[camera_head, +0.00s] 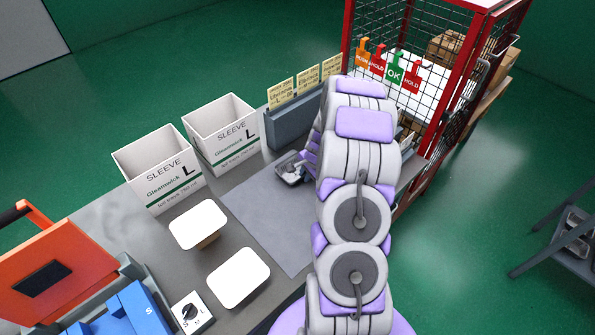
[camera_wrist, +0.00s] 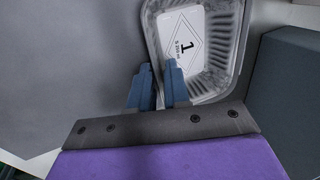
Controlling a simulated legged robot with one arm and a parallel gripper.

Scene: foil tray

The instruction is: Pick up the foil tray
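The foil tray (camera_wrist: 234,55) is a shiny ribbed container in the wrist view.
Two white-topped pads (camera_head: 199,224) (camera_head: 239,278) and an orange machine (camera_head: 58,262) are nearer. A red-framed cage (camera_head: 440,95) is at the right.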

